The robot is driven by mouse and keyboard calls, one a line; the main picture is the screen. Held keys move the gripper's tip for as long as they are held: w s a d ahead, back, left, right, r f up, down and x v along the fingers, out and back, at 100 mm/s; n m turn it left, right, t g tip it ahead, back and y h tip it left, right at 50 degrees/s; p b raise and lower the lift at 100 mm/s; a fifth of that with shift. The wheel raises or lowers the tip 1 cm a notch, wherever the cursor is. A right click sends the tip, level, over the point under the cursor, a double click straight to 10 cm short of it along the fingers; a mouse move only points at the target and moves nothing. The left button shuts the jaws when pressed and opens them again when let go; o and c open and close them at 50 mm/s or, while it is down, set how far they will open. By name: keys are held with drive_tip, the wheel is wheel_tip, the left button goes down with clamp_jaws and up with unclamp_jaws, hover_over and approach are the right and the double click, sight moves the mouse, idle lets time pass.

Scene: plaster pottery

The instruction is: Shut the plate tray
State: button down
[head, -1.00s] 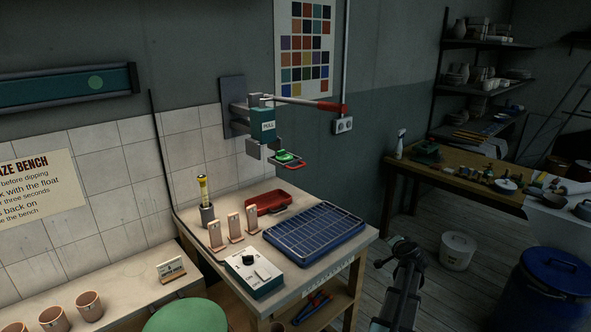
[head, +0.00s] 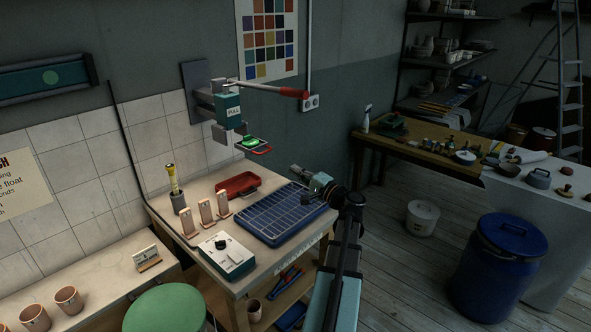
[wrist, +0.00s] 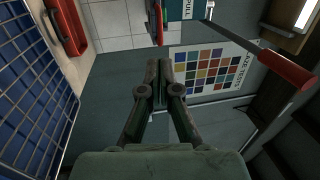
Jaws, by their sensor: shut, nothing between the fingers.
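The plate tray (head: 262,152) is pulled out of the press (head: 227,106) on the wall, with its red handle toward the room. A bright green round piece (head: 249,142) lies on it. In the wrist view, the tray's red edge (wrist: 159,30) shows at the top, just beyond my fingertips. My gripper (head: 295,171) is shut and empty. In the head view it appears right of and lower than the tray, above the right side of the blue rack. In the wrist view, its fingertips (wrist: 161,62) are together and apart from the tray.
A lever with a red grip (head: 293,92) reaches right from the press, above the tray. Below stand a blue wire-topped rack (head: 270,232), a red bin (head: 238,186), tile stands (head: 206,213) and a control box (head: 225,256). Open floor lies right of the bench.

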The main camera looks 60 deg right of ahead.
drive_tip(key=p, duration=0.4)
approach(267, 151)
drive_tip(key=x, duration=0.5)
drive_tip(key=shift+w, duration=0.15)
drive_tip(key=shift+x, duration=0.9)
drive_tip(key=shift+f, duration=0.2)
